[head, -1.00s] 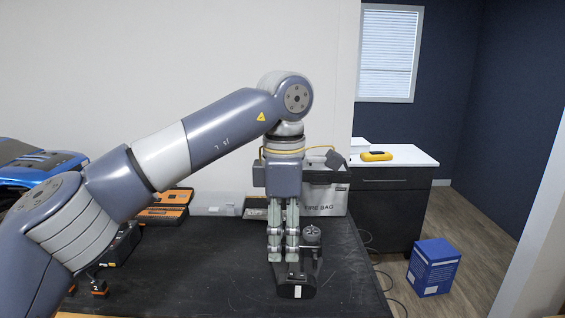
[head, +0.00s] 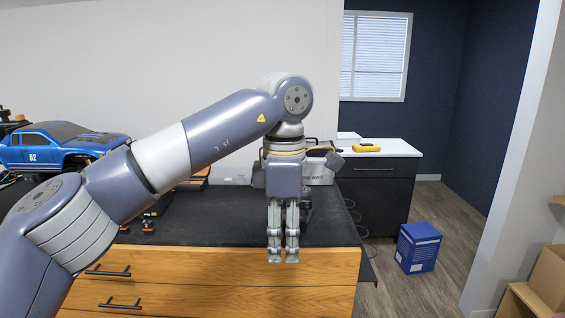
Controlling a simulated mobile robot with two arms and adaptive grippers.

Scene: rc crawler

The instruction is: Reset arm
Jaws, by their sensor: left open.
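My left arm comes in from the left and bends down at the wrist. My left gripper (head: 283,258) points straight down with its fingers a little apart and nothing seen between them. It shows in front of the wooden drawer front, at the near edge of the black-topped workbench (head: 225,212). A dark object (head: 306,205) on the bench is mostly hidden behind the gripper. My right gripper is not in view.
A blue RC truck (head: 60,145) stands at the left back. A blue box (head: 418,247) is on the floor. A dark cabinet (head: 375,200) carries a yellow device (head: 367,148). Cardboard boxes (head: 549,275) stand at right.

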